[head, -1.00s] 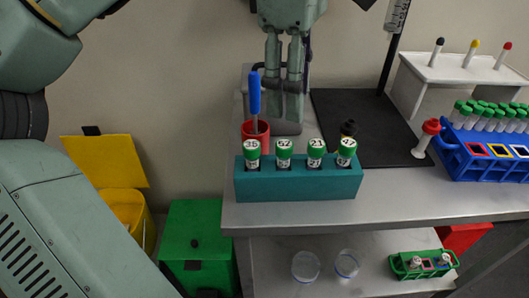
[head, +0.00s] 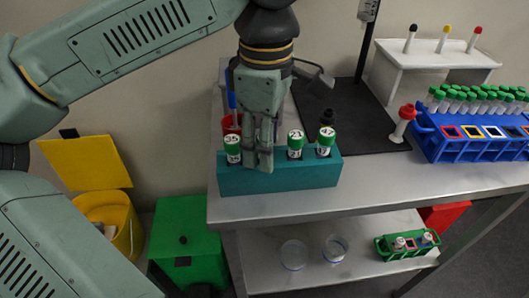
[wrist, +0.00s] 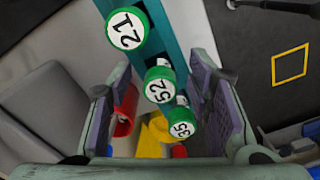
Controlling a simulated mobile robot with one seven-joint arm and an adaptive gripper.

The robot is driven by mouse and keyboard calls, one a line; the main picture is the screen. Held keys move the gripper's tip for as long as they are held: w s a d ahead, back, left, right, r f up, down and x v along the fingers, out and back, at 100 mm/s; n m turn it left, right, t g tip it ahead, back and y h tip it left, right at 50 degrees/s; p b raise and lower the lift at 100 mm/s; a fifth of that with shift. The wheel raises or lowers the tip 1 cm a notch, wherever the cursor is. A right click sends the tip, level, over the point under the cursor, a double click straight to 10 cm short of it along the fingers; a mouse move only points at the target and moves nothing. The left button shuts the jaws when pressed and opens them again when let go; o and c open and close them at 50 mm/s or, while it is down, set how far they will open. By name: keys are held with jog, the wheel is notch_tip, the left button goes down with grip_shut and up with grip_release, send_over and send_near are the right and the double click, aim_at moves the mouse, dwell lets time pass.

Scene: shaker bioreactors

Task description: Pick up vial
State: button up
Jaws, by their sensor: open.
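A teal rack (head: 280,178) stands on the steel bench and holds green-capped vials in a row. In the head view, the left vial (head: 233,150) and two right vials (head: 295,145), (head: 325,142) show; my gripper hides the place between them. My gripper (head: 262,160) points down over the rack there, open. The wrist view shows caps marked 21 (wrist: 127,28), 52 (wrist: 160,85) and 35 (wrist: 181,123). Cap 52 lies between the spread fingers, with the fingers apart from it; cap 35 is also between them, farther down the picture.
A red cup (head: 231,124) stands behind the rack's left end. A black mat (head: 370,130), a red-capped tube (head: 402,123) and a blue tube rack (head: 470,148) are to the right. A white stand (head: 430,62) is behind. Bins stand on the floor at left.

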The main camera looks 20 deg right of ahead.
jog(key=shift+c, duration=0.6)
jog(key=c, duration=0.9)
jog(key=shift+o, duration=0.2)
jog(key=shift+r, duration=0.1)
